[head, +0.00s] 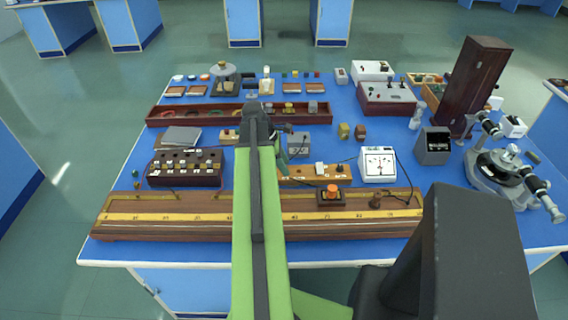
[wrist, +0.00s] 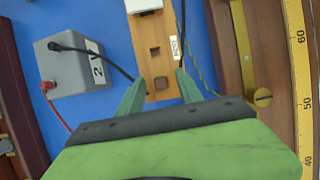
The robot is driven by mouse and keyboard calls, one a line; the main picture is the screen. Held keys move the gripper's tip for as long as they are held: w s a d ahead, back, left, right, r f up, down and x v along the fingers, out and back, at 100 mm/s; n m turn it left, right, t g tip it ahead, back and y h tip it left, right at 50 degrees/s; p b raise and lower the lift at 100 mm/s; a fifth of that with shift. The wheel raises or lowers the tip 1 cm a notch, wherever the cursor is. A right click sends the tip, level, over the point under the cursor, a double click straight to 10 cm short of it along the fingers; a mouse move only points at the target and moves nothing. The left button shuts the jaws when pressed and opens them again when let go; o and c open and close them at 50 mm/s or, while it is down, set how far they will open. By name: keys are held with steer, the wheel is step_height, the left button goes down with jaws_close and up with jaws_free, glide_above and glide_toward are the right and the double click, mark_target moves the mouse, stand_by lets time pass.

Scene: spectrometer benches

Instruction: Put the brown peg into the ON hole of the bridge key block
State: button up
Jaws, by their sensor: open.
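The bridge key block is a light wooden strip. It shows in the wrist view (wrist: 146,33) with two small dark square openings and a white label that seems to read REST. It also shows in the head view (head: 300,174), right of my arm. My gripper (wrist: 160,92) is open over the block, its green fingers on either side of the nearer opening (wrist: 161,84). Nothing is seen held. I cannot tell whether either opening holds the brown peg, and I cannot pick the peg out with certainty. The ON label cannot be made out.
A grey 2 V box (wrist: 82,75) with black and red leads stands left of the block. The long metre bridge (head: 160,206) lies in front with an orange-topped jockey (head: 331,195). A white meter (head: 378,165) stands to the right.

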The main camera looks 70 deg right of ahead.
steer(key=p+v, duration=1.6)
steer(key=v, duration=0.1)
steer(key=shift+r, duration=0.2)
steer(key=shift+s, duration=0.1)
